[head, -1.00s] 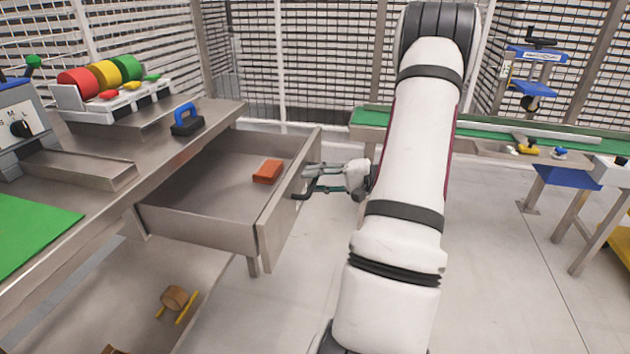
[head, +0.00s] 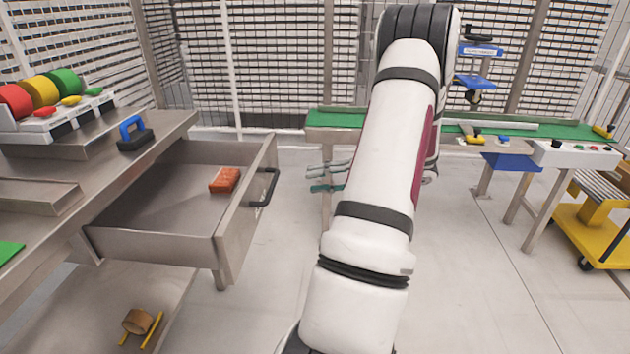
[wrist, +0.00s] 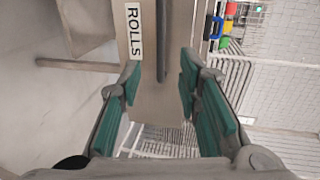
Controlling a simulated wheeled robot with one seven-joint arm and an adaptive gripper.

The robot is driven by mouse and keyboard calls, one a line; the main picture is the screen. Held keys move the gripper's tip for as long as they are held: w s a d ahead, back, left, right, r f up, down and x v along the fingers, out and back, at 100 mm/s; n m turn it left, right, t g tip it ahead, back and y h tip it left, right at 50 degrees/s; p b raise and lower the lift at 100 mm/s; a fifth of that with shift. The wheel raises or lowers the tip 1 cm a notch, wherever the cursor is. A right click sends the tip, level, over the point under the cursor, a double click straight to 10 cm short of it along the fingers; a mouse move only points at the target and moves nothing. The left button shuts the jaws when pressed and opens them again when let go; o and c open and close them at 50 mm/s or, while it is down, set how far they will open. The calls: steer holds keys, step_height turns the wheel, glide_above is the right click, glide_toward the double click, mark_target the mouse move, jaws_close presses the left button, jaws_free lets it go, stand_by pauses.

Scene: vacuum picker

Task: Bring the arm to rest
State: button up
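My arm stands bent in the middle of the head view. My gripper (head: 328,177) juts out to the left from behind the arm, apart from the drawer handle (head: 265,187). In the wrist view my gripper (wrist: 157,105) shows two green-padded fingers spread apart with nothing between them. The open drawer (head: 160,248) is pulled out from the metal bench on the left, with a red-orange block (head: 225,180) inside. In the wrist view a drawer front labelled ROLLS (wrist: 134,32) lies beyond the fingers.
The bench (head: 150,160) holds coloured rolls (head: 40,92) and a blue-handled tool (head: 133,134). A green conveyor (head: 335,119) runs along the back. A yellow cart (head: 585,235) stands at right.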

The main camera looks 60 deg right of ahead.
stand_by(0.4)
steer(key=w+a+r+n+g+y, duration=0.2)
steer(key=w+a+r+n+g, duration=0.15)
steer(key=a, duration=0.65)
steer(key=w+a+r+n+g+y, duration=0.25)
steer(key=w+a+r+g, duration=0.2)
steer(key=a, duration=0.55)
steer(key=s+a+r+n+g+h, duration=0.1)
steer(key=s+a+r+n+g, duration=0.15)
steer(key=a, duration=0.55)
steer(key=s+a+r+n+g+h, duration=0.1)
steer(key=a+g, duration=0.2)
steer(key=a, duration=0.5)
steer(key=s+a+f+n+h, duration=0.1)
steer(key=s+a+n+h, duration=0.2)
steer(key=s, duration=0.4)
steer(key=s+a+n+h, duration=0.2)
steer(key=s+a+h, duration=0.1)
steer(key=s+h, duration=0.3)
step_height(320, 180, up, 23)
steer(key=s+t+y+p, duration=0.1)
steer(key=t+p, duration=0.2)
steer(key=p, duration=1.8)
steer(key=shift+f+m, duration=0.15)
steer(key=shift+m, duration=0.1)
